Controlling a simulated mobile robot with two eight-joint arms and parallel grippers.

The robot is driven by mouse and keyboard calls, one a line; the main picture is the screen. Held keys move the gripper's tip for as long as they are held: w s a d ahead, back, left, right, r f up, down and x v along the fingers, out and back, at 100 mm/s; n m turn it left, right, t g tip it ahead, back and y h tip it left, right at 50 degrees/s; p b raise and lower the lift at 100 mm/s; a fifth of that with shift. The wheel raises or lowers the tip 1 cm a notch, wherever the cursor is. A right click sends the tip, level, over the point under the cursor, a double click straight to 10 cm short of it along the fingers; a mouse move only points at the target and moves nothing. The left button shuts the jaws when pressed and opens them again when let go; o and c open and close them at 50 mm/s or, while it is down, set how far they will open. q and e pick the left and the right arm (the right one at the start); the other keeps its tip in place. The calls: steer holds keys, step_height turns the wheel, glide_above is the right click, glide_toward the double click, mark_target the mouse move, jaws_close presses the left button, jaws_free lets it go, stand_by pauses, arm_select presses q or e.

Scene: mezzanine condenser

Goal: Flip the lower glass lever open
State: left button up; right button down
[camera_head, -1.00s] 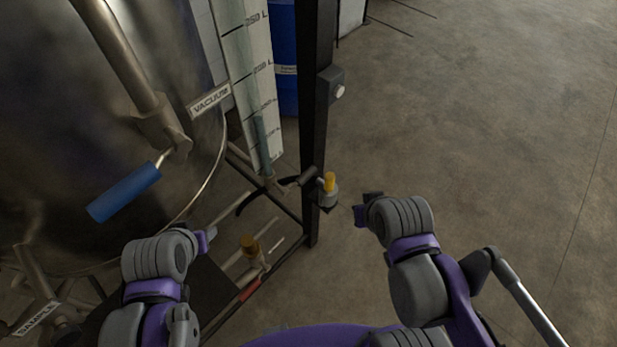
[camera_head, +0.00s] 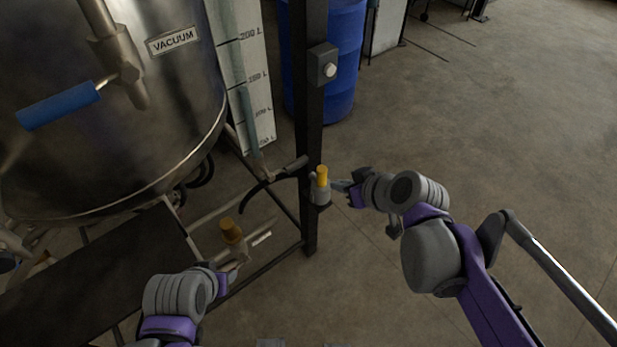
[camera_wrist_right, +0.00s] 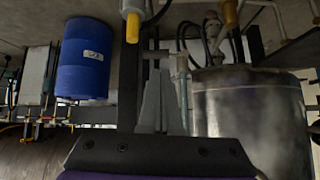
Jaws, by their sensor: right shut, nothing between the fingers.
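The sight glass with its litre scale (camera_head: 254,105) runs down beside the steel tank. At its lower end a dark lever (camera_head: 290,168) points right toward the black post; I take it for the lower glass lever. My right gripper (camera_head: 343,187) is shut and empty, right of the post, with its tips close beside a yellow-topped grey fitting (camera_head: 321,178). In the right wrist view its shut fingers (camera_wrist_right: 161,88) point toward the glass foot, and the yellow top (camera_wrist_right: 131,27) hangs above left. My left gripper (camera_head: 236,265) is low, near a second yellow-topped fitting (camera_head: 231,231); its jaw state is unclear.
The black post (camera_head: 310,120) stands between the glass and my right arm. The steel tank (camera_head: 110,130) with a blue-handled valve (camera_head: 58,106) fills the left. A blue drum (camera_head: 342,60) stands behind. The floor on the right is open.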

arm_select(q)
steer(key=f+b, duration=0.1)
steer(key=f, duration=0.2)
steer(key=f+b, duration=0.1)
steer(key=shift+w+a+f+b, duration=0.15)
steer(key=shift+a+b, duration=0.1)
steer(key=shift+b, duration=0.05)
arm_select(e)
steer(key=w+a+n+t+y, duration=0.1)
steer(key=w+a, duration=0.2)
steer(key=w, duration=0.5)
steer(key=shift+f+n+y, duration=0.15)
steer(key=shift+n+y, duration=0.15)
steer(key=shift+n, duration=0.1)
steer(key=shift+w+f, duration=0.1)
steer(key=b, duration=0.1)
glide_above(302, 162)
steer(key=s, duration=0.3)
step_height(302, 162, down, 5)
steer(key=f, duration=0.3)
steer(key=shift+w+f+b, duration=0.2)
steer(key=shift+w+b, duration=0.2)
arm_select(q)
steer(key=shift+f, duration=1)
arm_select(e)
steer(key=shift+a+f, duration=0.1)
steer(key=shift+f, duration=0.35)
steer(key=shift+f, duration=0.1)
